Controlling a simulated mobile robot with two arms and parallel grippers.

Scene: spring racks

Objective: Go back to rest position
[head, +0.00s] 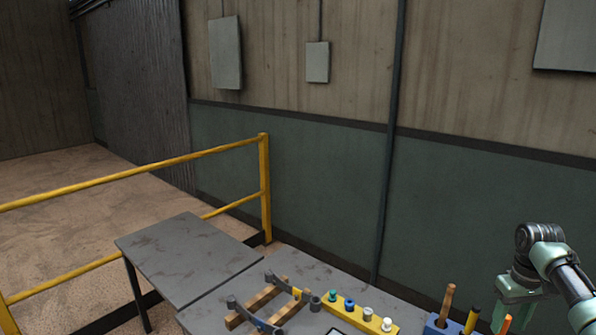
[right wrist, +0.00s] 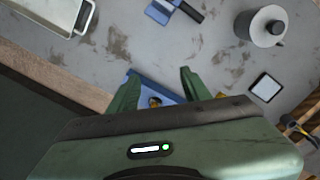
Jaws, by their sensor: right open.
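My right gripper (head: 513,305) is at the lower right of the head view, above the workbench (head: 330,278). In the right wrist view its two green fingers (right wrist: 160,92) are spread apart with nothing held between them. A blue block (right wrist: 150,86) lies beyond and below the fingers, partly hidden by them, with a small brass-coloured part on it. My left gripper is not in view. A wooden rack with dark grey end pieces (head: 268,302) and a yellow strip with coloured knobs (head: 372,319) are on the bench.
A blue tool holder (head: 437,327) with upright handles stands close to the left of my right gripper. The right wrist view shows a grey spool (right wrist: 262,26), a metal tray (right wrist: 50,20) and a small white-faced square (right wrist: 265,87). A yellow railing (head: 265,185) stands behind a bare grey table (head: 185,255).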

